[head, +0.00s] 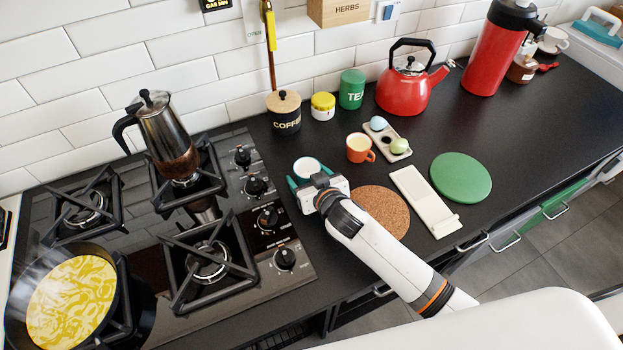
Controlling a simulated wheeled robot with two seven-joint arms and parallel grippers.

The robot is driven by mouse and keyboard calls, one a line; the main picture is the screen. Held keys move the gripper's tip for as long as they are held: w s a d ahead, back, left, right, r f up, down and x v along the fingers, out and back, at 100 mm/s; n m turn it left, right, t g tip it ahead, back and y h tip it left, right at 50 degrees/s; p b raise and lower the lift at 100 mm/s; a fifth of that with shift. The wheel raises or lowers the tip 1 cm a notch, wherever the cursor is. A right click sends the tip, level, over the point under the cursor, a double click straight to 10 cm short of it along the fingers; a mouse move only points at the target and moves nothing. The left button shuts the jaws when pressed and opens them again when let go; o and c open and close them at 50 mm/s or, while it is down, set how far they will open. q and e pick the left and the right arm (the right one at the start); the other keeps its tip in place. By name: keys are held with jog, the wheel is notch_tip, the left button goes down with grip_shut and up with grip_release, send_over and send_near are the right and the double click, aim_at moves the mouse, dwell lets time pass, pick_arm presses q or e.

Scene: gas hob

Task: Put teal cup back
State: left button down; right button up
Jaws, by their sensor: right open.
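A cup with a pale inside and a teal rim (307,167) stands on the dark counter just right of the hob, in the head view. My right gripper (314,176) is open, low over the counter and right at the cup's near side. Its palm and fingers hide most of the cup's wall, and I cannot tell whether they touch it. The cup looks upright. My left gripper is not in view.
A round cork mat (385,207), white rest (424,198) and green disc (461,177) lie to the right. An orange cup (359,148), egg tray (387,136) and coffee jar (284,111) stand behind. On the hob (150,258) are a moka pot (166,135) and a steaming pan (72,300).

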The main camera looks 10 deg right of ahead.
jog(key=v, duration=1.2)
jog(key=shift+r, duration=0.15)
